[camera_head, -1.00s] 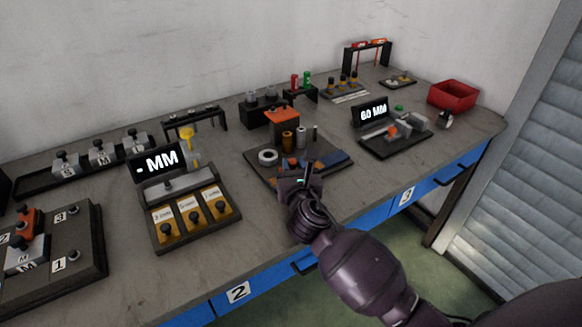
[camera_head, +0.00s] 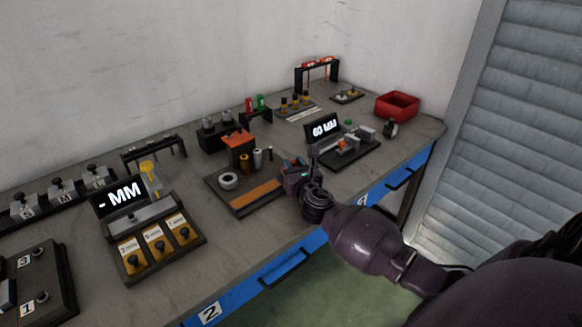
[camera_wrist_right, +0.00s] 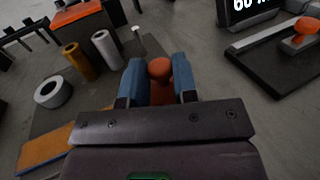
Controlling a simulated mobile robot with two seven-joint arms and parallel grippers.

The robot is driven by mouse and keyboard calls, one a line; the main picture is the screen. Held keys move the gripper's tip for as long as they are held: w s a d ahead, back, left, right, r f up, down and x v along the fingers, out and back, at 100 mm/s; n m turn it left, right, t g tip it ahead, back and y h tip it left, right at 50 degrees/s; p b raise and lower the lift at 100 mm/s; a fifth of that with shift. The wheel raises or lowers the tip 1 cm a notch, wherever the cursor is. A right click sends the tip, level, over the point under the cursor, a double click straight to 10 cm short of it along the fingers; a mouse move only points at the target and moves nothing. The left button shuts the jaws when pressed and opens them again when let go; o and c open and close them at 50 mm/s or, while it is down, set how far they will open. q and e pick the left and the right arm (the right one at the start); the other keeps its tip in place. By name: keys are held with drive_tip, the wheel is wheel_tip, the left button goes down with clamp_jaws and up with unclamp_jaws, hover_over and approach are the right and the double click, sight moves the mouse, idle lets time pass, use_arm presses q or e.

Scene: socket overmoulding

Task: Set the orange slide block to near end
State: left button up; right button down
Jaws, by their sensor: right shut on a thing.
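The orange slide block (camera_wrist_right: 159,69), with a round knob on top, sits between the two blue fingers of my right gripper (camera_wrist_right: 160,82) in the right wrist view. The fingers are shut on it. In the head view my right gripper (camera_head: 301,174) is at the right end of the dark fixture board (camera_head: 215,186), low over it. The gripper hides most of the block there. An orange strip (camera_head: 256,192) runs along the board's front, left of the gripper; it also shows in the wrist view (camera_wrist_right: 45,146). My left gripper is not in view.
A red bin (camera_head: 397,104) stands at the far right.

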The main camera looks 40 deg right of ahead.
drive_tip(key=shift+d, duration=0.25)
drive_tip(key=c, duration=0.9)
unclamp_jaws()
drive_tip(key=shift+d, duration=0.15)
drive_tip(key=shift+s+a, duration=0.35)
drive_tip(key=shift+s, duration=0.15)
drive_tip(key=p+v, duration=0.1)
drive_tip(key=v, duration=0.8)
drive_tip(key=shift+d+r, duration=0.1)
drive_tip(key=shift+s, duration=0.35)
